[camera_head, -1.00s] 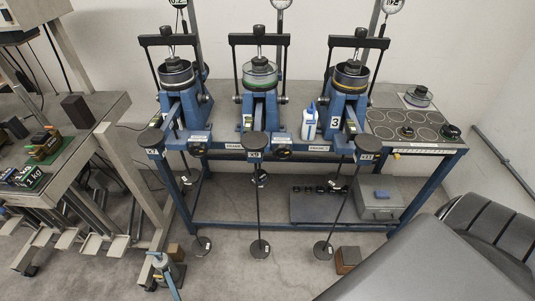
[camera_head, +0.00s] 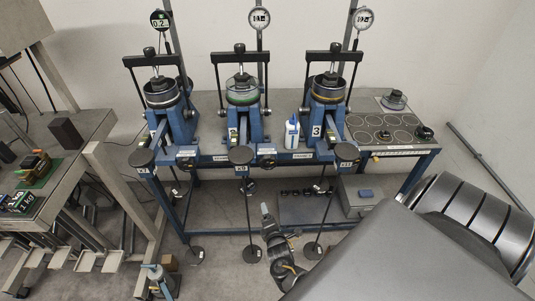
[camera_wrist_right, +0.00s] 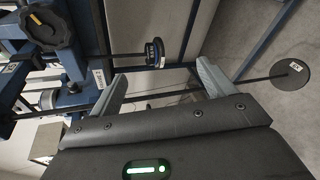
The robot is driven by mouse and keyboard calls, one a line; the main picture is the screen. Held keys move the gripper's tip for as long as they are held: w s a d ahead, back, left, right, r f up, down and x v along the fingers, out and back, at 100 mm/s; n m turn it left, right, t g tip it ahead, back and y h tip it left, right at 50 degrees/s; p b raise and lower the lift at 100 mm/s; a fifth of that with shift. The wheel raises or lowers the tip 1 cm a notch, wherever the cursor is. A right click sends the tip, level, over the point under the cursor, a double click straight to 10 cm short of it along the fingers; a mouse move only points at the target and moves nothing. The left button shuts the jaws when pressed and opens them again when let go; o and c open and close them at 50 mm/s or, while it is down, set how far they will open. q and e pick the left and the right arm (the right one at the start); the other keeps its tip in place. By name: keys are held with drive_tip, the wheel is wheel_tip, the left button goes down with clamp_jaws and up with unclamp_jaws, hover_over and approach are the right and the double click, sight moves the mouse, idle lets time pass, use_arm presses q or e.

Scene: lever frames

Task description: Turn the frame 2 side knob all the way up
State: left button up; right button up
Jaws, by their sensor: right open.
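The three blue lever frames stand side by side on the bench. The middle frame (camera_head: 243,115) carries a clear-walled cell with a green band. A black side knob (camera_head: 267,162) sits on the bench's front rail, just right of the middle frame's lever end. My right gripper (camera_head: 275,222) is in front of and below that rail, apart from the knob. In the right wrist view my right gripper (camera_wrist_right: 160,84) is open with nothing between its fingers. A black lobed knob (camera_wrist_right: 52,26) shows there at upper left; I cannot tell which frame it belongs to. My left gripper is out of view.
Hanger rods with round pads hang before the rail; a hanger with stacked discs (camera_wrist_right: 155,54) is close beyond my fingers. A blue-and-white bottle (camera_head: 292,132) stands on the bench. A grey case (camera_head: 362,192) sits on the lower shelf. A side table (camera_head: 60,165) is at left.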

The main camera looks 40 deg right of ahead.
sight(268, 165)
drive_tip(key=w+d+r+n+t+h+p, duration=0.1)
drive_tip(key=w+d+r+n+t+h, duration=0.2)
drive_tip(key=r, duration=1.1)
drive_tip(key=shift+g+h, duration=0.6)
drive_tip(key=b+x, duration=0.6)
drive_tip(key=x, duration=0.5)
drive_tip(key=shift+w, duration=0.25)
drive_tip(key=shift+r, duration=0.2)
drive_tip(key=shift+c, duration=0.9)
drive_tip(key=shift+a+f, duration=0.1)
drive_tip(key=c, duration=1)
drive_tip(key=shift+f, duration=0.1)
